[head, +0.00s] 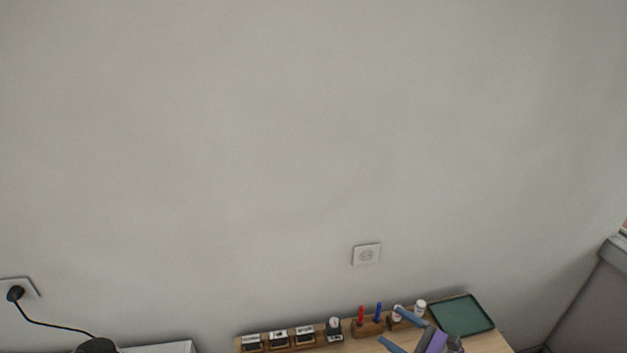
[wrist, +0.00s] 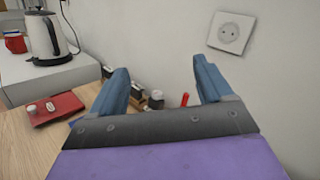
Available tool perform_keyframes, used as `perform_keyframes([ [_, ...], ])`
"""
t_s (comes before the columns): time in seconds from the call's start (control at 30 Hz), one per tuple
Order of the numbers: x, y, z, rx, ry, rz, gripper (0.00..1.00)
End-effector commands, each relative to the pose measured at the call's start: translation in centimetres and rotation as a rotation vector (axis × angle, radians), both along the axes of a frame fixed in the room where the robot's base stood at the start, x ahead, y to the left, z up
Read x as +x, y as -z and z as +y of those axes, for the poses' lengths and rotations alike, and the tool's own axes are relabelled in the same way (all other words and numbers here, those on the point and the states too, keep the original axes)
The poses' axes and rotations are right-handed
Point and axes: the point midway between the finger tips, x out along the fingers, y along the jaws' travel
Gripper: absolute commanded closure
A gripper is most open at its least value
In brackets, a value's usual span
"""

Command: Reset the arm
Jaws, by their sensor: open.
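My gripper (wrist: 163,85) fills the lower part of the wrist view, with two blue fingers spread wide on a dark and purple body. It is open and nothing is between the fingers. In the head view my gripper (head: 396,328) shows at the bottom edge, over the counter and in front of the small items along the wall. The wooden counter (head: 482,343) is cut off by the bottom of the head view. It also shows at the lower left of the wrist view (wrist: 20,140).
A green tray (head: 462,315) lies at the counter's right end. Red and blue markers stand in a wooden holder (head: 368,328). Stamps stand in a rack (head: 278,342). A socket (wrist: 231,32) is on the wall.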

Motion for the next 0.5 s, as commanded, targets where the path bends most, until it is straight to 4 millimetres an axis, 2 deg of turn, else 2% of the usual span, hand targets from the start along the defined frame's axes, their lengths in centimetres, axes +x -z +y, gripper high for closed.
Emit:
perform_keyframes([
  [0.03, -0.2, -1.9, 1.9, -0.033, -0.07, -0.037, 0.21],
  [0.2, -2.4, -6.6, 7.7, -0.148, -0.301, -0.143, 0.21],
  [0.4, -6.9, -10.4, 13.2, -0.301, -0.559, -0.251, 0.21],
  [0.5, -9.4, -11.6, 15.1, -0.389, -0.682, -0.3, 0.21],
])
